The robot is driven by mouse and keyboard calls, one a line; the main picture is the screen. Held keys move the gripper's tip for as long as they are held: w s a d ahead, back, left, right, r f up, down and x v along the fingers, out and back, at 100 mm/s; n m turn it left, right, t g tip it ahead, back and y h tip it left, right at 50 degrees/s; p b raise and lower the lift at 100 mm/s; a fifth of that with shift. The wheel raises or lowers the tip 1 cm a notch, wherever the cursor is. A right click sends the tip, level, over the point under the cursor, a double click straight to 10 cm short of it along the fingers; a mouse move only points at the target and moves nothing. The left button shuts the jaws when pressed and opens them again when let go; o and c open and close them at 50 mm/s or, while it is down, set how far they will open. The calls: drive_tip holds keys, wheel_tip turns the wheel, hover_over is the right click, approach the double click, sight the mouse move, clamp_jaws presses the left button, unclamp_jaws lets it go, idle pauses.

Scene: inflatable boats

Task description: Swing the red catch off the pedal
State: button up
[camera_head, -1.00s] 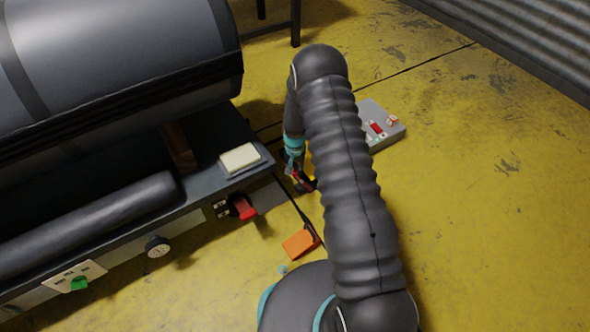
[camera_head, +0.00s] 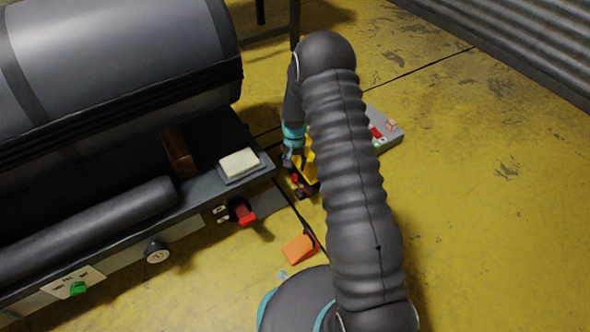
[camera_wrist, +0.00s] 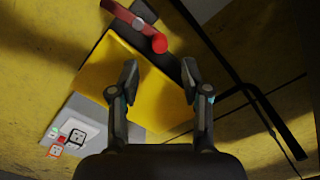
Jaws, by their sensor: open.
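The red catch (camera_wrist: 137,25) is a bar with a rounded end, lying across the upper edge of the yellow pedal (camera_wrist: 150,96) in the wrist view. The pedal is a flat yellow plate beside a dark base. My gripper (camera_wrist: 159,72) is open and empty, its two dark fingers over the pedal, with the catch's rounded end beyond the tips. I cannot tell the exact gap. In the head view, my gripper (camera_head: 298,181) is low beside the machine's corner, with the pedal (camera_head: 309,167) partly hidden behind my arm.
A grey control box (camera_head: 389,140) with small buttons is on the floor to the right. An orange wedge (camera_head: 298,248) lies near my base. Floor farther right is clear.

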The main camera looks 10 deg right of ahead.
drive_tip(key=shift+r, duration=0.85)
